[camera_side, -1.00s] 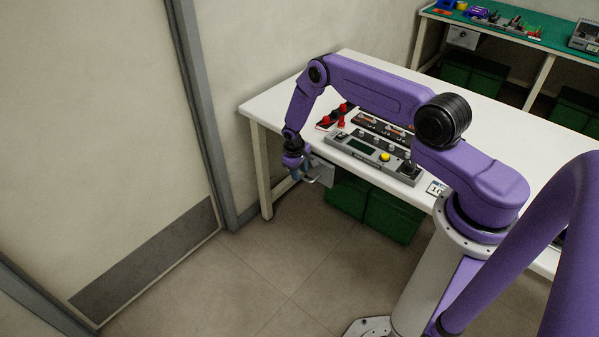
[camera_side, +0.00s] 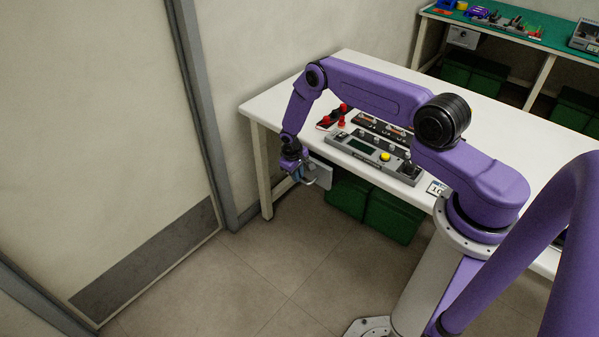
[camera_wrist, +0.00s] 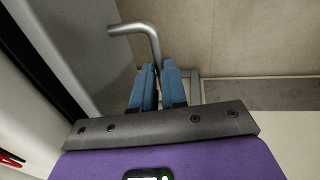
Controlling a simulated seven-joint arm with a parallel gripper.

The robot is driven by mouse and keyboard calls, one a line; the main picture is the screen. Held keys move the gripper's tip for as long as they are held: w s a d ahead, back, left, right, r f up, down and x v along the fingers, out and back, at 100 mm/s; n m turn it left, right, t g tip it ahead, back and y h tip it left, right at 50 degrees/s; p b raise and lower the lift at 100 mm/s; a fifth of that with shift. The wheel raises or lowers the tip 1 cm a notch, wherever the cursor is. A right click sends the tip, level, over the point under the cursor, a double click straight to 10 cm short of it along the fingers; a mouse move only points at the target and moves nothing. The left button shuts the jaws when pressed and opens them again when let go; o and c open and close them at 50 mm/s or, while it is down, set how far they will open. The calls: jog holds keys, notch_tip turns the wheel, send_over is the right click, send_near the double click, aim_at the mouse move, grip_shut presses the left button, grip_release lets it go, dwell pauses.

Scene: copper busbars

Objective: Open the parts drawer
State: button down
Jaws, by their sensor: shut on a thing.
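The parts drawer (camera_side: 323,175) has a plain grey front and sits under the near left edge of the white table. It stands slightly out from the table. Its silver bar handle (camera_side: 311,182) shows at the front. My gripper (camera_side: 299,174) is at the handle, shut on it. In the wrist view, the bent handle (camera_wrist: 133,28) runs down to the blue fingertips (camera_wrist: 158,70) of my gripper, which hide its other end. The grey drawer front (camera_wrist: 92,42) is on the left there, beside a dark strip.
The white table (camera_side: 262,103) carries a grey control panel (camera_side: 372,152) and red-knobbed parts (camera_side: 341,124). Green bins (camera_side: 394,216) stand under it, right of the drawer. The floor (camera_side: 265,270) in front is clear. A wall and door (camera_side: 110,140) are on the left.

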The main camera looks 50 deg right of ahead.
jog(key=a, duration=2)
jog(key=shift+a, duration=0.4)
jog(key=c, duration=1.2)
grip_release()
jog(key=shift+o, duration=0.2)
jog(key=a+r, duration=0.3)
jog(key=r, duration=1.4)
jog(key=shift+r, duration=0.1)
